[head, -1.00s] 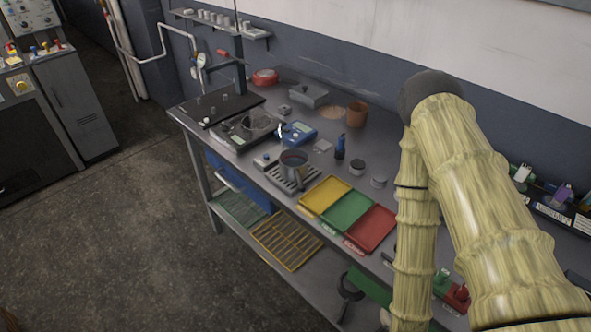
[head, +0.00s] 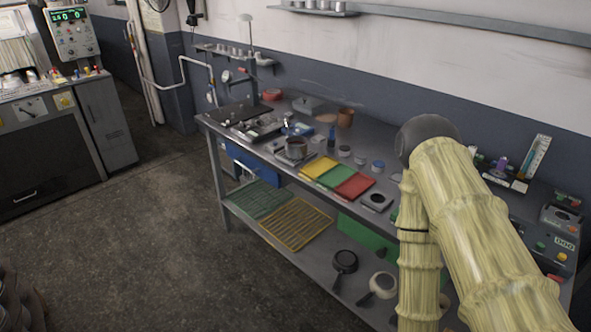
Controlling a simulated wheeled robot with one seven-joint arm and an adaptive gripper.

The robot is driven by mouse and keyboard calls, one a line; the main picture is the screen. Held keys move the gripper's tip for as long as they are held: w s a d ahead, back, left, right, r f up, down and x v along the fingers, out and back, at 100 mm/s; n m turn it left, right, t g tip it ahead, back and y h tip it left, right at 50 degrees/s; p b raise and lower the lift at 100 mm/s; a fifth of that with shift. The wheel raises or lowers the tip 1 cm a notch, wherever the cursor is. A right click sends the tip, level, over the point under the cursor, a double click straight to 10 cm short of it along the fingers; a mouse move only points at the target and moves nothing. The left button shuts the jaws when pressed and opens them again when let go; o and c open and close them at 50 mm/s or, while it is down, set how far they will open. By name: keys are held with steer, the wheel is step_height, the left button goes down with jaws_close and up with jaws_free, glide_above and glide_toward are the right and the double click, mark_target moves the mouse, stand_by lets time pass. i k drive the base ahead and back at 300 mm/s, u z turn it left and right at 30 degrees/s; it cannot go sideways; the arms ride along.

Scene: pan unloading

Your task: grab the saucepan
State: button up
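A small grey pot with a reddish inside (head: 296,146), which looks like the saucepan, stands on a grate near the front edge of the bench, left of the coloured trays. Its handle is too small to make out clearly. A black pan (head: 345,262) lies on the lower shelf with its handle toward the front. A pale round pan-like thing (head: 382,282) with a dark handle lies to its right, close to my arm. My arm fills the right side and runs out of the bottom of the head view. My gripper is not in view.
Yellow (head: 319,167), green (head: 336,175) and red (head: 354,187) trays lie on the bench right of the pot. A yellow rack (head: 296,224) lies on the lower shelf. Floor (head: 150,245) in front of the bench is clear. A control cabinet (head: 108,122) stands at the left.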

mark_target(297, 147)
steer(key=u, duration=0.45)
steer(key=i, duration=0.4)
steer(key=u, duration=0.25)
